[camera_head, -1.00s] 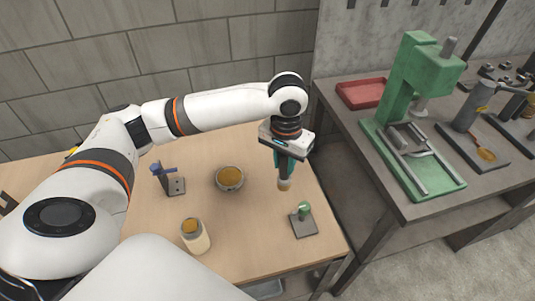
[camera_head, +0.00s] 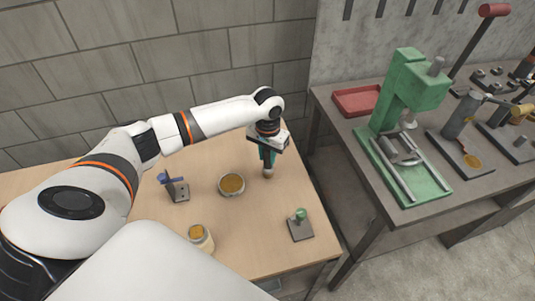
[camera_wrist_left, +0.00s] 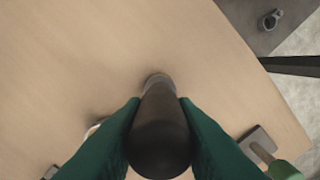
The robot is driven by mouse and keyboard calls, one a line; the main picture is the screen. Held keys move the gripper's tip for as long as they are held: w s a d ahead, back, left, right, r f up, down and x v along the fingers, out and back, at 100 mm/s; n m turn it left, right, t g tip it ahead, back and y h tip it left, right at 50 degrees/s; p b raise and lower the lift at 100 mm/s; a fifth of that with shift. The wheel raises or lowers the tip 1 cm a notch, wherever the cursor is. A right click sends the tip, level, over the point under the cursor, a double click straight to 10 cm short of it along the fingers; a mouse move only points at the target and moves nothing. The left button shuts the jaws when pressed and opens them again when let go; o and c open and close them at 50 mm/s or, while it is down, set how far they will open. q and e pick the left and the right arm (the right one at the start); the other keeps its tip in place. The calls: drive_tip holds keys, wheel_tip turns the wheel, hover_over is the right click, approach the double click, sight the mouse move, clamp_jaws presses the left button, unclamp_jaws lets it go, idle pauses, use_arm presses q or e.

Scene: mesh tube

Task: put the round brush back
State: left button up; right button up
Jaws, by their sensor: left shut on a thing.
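My left gripper (camera_head: 267,157) is shut on the round brush, with its teal fingers pointing down. The brush (camera_head: 268,173) hangs upright with its pale tip down, over the right part of the wooden table, right of the bowl. I cannot tell if the tip touches the table. In the left wrist view the dark brush handle (camera_wrist_left: 160,135) stands between the green fingers. A stand with a green top on a grey base (camera_head: 301,229) is nearer to me and slightly right. Another stand with a blue top (camera_head: 177,188) is at the left. My right gripper is out of view.
A bowl of brown-yellow stuff (camera_head: 231,185) and a jar (camera_head: 201,238) stand on the wooden table (camera_head: 258,232). To the right, a grey bench carries a red tray (camera_head: 357,100), a green press (camera_head: 408,90) and several tools. A block wall is behind.

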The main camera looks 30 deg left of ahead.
use_arm(q)
drive_tip(key=shift+f, duration=0.3)
drive_tip(key=shift+f, duration=0.1)
drive_tip(key=o, duration=1)
wheel_tip(320, 180, up, 12)
drive_tip(key=shift+r+b, duration=0.15)
drive_tip(key=shift+b, duration=0.45)
